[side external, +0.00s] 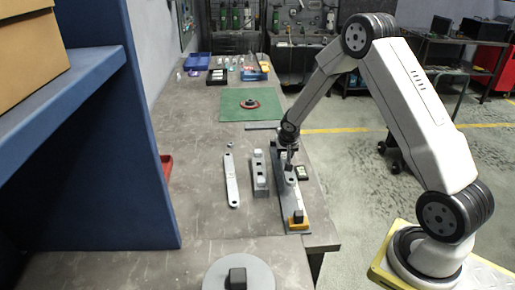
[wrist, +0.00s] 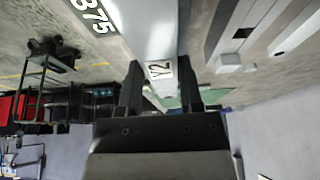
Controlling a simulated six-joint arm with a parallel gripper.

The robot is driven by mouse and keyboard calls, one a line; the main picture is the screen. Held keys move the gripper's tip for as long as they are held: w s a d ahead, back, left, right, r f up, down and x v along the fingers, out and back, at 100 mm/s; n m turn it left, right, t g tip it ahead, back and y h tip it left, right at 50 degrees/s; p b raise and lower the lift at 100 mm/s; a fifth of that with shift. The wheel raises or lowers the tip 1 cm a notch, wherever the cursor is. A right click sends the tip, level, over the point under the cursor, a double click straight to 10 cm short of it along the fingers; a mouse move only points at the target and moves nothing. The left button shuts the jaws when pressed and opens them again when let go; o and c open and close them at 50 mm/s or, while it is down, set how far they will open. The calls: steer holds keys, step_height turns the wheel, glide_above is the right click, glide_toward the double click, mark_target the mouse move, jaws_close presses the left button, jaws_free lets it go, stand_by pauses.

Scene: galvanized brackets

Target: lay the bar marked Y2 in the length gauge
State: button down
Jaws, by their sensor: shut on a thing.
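My gripper (wrist: 159,75) points down over the right side of the bench and is shut on the bar marked Y2 (wrist: 155,35); its Y2 label shows between the two fingers. In the side view my gripper (side external: 290,160) is above the long grey length gauge (side external: 291,202), which has a yellow end block (side external: 298,223) with a dark post at its near end. I cannot tell whether the bar touches the gauge.
A black plate marked 375 (wrist: 98,16) lies beside the gauge. A green mat (side external: 233,112) lies farther back; a round grey disc (side external: 260,272) is in front.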

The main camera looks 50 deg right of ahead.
steer(key=shift+f, duration=2)
steer(key=shift+f, duration=0.1)
steer(key=shift+c, duration=0.8)
jaws_free()
